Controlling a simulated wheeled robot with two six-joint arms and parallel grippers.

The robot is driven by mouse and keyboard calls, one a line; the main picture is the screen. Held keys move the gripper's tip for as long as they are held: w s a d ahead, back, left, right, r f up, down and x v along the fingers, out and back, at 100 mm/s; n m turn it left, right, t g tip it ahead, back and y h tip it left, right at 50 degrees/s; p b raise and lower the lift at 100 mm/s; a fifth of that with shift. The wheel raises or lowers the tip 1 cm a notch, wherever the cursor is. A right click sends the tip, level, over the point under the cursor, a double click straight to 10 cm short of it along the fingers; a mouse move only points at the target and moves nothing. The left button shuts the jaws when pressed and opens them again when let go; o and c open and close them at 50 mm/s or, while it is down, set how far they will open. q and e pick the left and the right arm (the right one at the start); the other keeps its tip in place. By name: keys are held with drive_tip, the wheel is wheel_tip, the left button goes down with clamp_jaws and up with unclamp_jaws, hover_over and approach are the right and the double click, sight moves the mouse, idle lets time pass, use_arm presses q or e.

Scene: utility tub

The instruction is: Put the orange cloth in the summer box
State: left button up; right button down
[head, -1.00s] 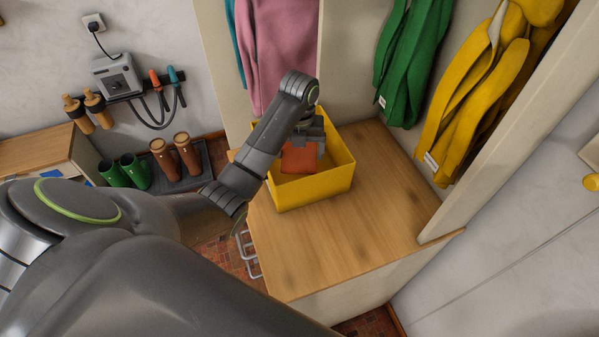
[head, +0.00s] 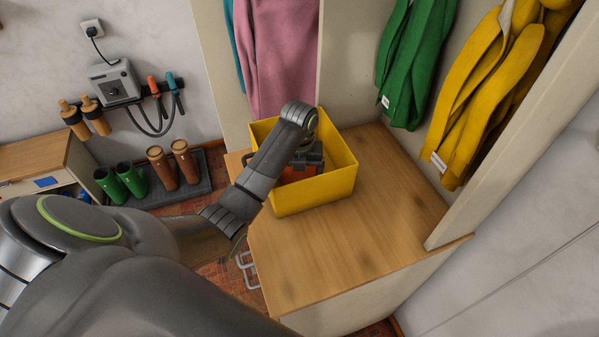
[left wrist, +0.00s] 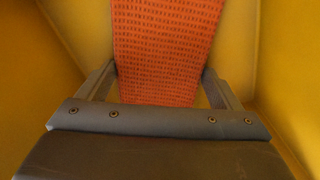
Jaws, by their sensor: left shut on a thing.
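A yellow box (head: 318,192) stands open on the wooden bench top. My left gripper (head: 303,166) reaches down inside it and is shut on the orange cloth (head: 297,175). In the head view only a small part of the cloth shows past the gripper, below the box's rim. In the left wrist view the cloth (left wrist: 165,45) hangs between the fingers of my left gripper (left wrist: 160,88), with the yellow walls of the box (left wrist: 50,70) around it. I cannot tell whether the cloth touches the floor of the box. My right gripper is not in view.
The wooden bench top (head: 350,240) is clear in front and to the right of the box. Pink (head: 275,60), green (head: 410,65) and yellow (head: 490,95) garments hang behind it. Boots (head: 170,170) stand on a dark tray at left. A pale panel edges the bench at right.

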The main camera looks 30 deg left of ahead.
sight(300, 175)
use_arm(q)
drive_tip(key=shift+f, duration=0.1)
drive_tip(key=o, duration=0.9)
drive_tip(key=shift+w+r, duration=0.1)
drive_tip(key=shift+r, duration=0.35)
wheel_tip(300, 175, up, 3)
drive_tip(key=shift+r, duration=0.1)
drive_tip(key=shift+r+p, duration=4.1)
drive_tip(key=shift+p, duration=0.25)
